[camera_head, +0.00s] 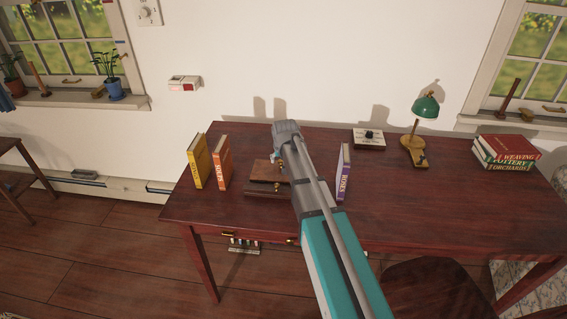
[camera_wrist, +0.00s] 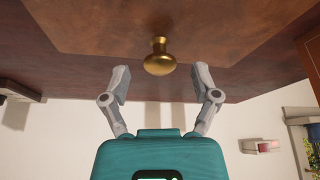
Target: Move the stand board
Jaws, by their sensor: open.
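The stand board, a brown wooden panel (camera_head: 264,171), rests on the desk between upright books in the head view, partly hidden by my arm. It fills the top of the wrist view (camera_wrist: 85,22), with a round brass knob (camera_wrist: 159,60) standing out from it. My gripper (camera_wrist: 162,78) is open and empty. Its two fingers are spread to either side of the knob, apart from it. In the head view my gripper (camera_head: 278,158) is small and mostly hidden beside my arm, over the board.
Yellow (camera_head: 197,161) and orange (camera_head: 222,163) books stand left of the board; a purple book (camera_head: 343,172) stands to the right. A calendar-like block (camera_head: 369,139), green lamp (camera_head: 425,108) and book stack (camera_head: 506,151) sit farther right. The desk's (camera_head: 455,205) right-middle is clear.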

